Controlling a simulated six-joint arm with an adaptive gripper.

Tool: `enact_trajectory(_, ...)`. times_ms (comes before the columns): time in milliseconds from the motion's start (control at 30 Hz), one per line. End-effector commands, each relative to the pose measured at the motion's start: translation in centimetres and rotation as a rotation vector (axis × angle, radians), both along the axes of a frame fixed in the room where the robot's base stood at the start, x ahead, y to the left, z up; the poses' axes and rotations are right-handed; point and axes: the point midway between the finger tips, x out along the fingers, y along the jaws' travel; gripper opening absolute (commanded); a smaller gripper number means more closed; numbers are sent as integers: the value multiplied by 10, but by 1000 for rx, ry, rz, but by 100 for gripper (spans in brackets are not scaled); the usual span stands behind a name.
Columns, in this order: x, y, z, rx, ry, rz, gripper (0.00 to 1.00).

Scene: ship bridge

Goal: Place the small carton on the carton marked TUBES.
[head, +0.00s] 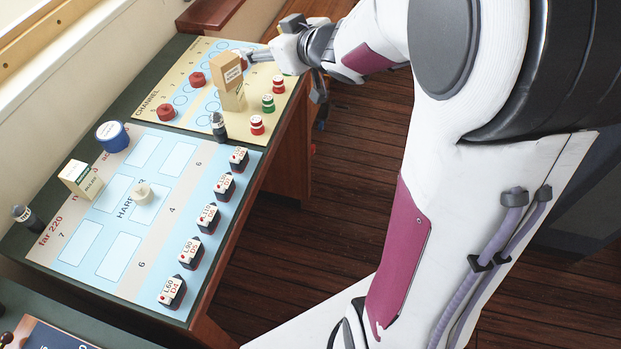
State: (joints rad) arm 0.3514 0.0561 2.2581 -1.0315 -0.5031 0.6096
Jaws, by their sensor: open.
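A small tan carton (226,68) sits upright on top of a taller cream carton (232,99) on the yellow chart at the back. Another cream carton with a dark green label (81,179) stands on the blue chart at the left. The print on the cartons is too small to read, so I cannot tell which is marked TUBES. My gripper (247,57) is open, just right of the upper tan carton, with its fingers pointing left toward it. I cannot tell whether a fingertip touches the carton.
Red discs (197,80) and red and green round pieces (268,104) lie around the stack. A dark bottle (218,127) stands in front of it.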

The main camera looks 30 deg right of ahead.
Motion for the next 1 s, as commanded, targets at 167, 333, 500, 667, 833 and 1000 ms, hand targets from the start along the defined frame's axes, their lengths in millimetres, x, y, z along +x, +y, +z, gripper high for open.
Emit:
enact_trajectory(167, -25, -12, 22, -60, 21, -125, 58)
enact_trajectory(333, -58, -19, 33, -89, 70, -230, 58)
enact_trajectory(500, -98, -19, 35, -95, 142, -310, 58)
enact_trajectory(667, -140, -12, 30, -80, 227, -358, 58)
enact_trajectory(833, -189, 5, 18, -48, 333, -375, 58)
enact_trajectory(1000, -241, 30, 3, -4, 452, -352, 58)
